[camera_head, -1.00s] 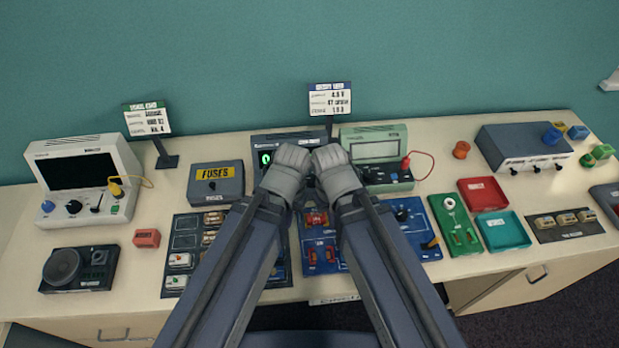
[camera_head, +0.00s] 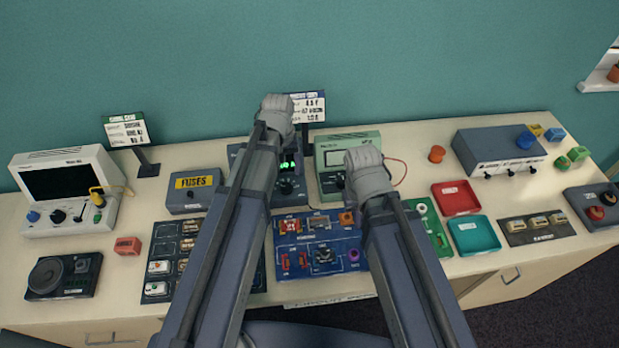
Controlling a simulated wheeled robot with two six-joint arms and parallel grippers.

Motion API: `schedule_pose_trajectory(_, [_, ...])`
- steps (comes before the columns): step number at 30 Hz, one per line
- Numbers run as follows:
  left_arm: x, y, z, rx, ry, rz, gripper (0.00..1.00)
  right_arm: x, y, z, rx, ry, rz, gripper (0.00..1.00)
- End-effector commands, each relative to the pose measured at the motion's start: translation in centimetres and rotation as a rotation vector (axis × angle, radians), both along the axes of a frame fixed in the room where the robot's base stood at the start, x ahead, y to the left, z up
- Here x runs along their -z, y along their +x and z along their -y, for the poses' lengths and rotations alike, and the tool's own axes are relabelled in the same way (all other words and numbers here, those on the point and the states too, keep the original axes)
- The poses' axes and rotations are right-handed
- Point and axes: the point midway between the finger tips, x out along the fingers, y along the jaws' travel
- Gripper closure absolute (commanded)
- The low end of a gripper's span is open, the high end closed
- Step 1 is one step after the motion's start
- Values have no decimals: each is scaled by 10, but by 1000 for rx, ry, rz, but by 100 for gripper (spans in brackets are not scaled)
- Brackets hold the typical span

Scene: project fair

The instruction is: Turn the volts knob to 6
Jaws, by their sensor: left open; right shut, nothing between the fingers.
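The dark blue power supply (camera_head: 236,156) stands near the back of the table, with a lit green display (camera_head: 288,164) and a black knob (camera_head: 285,187) below it. Its markings are too small to read, and my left arm covers its left part. My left gripper (camera_head: 278,104) is open and empty, raised in front of the wall above the power supply. My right gripper (camera_head: 364,160) is shut and empty, in front of the pale green meter, to the right of the power supply. The fingertips of both are hidden behind the wrists.
The green meter (camera_head: 347,140) stands right of the power supply, a sign (camera_head: 308,108) behind it. A fuse box (camera_head: 192,190) stands to the left. A blue circuit board (camera_head: 318,262) lies in front. Red (camera_head: 456,196) and teal (camera_head: 475,236) trays lie to the right.

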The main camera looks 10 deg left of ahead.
Motion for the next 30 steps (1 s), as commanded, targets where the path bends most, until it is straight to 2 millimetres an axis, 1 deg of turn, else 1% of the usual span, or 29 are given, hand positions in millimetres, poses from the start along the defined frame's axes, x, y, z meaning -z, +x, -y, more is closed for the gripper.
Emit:
schedule_pose_trajectory(1, [-1, 3, -3, -13, -2, 2, 24, -1, 0, 0, -1, 0, 0, 100])
schedule_pose_trajectory(5, [0, 2, -3, -15, -3, 2, 24, 0, 0, 0, -1, 0, 0, 100])
schedule_pose_trajectory(11, [9, 2, -3, -13, -3, 2, 24, 9, 0, 0, 0, 0, 0, 100])
schedule_pose_trajectory(17, [29, 2, -3, -12, -3, 2, 24, 29, 0, 0, 0, 0, 0, 100])
schedule_pose_trajectory(25, [64, 2, -3, -12, -2, 2, 24, 65, 0, 0, 1, 0, 0, 100])
schedule_pose_trajectory(30, [77, 2, -3, -12, -2, 2, 24, 78, 0, 0, 2, 0, 0, 100])
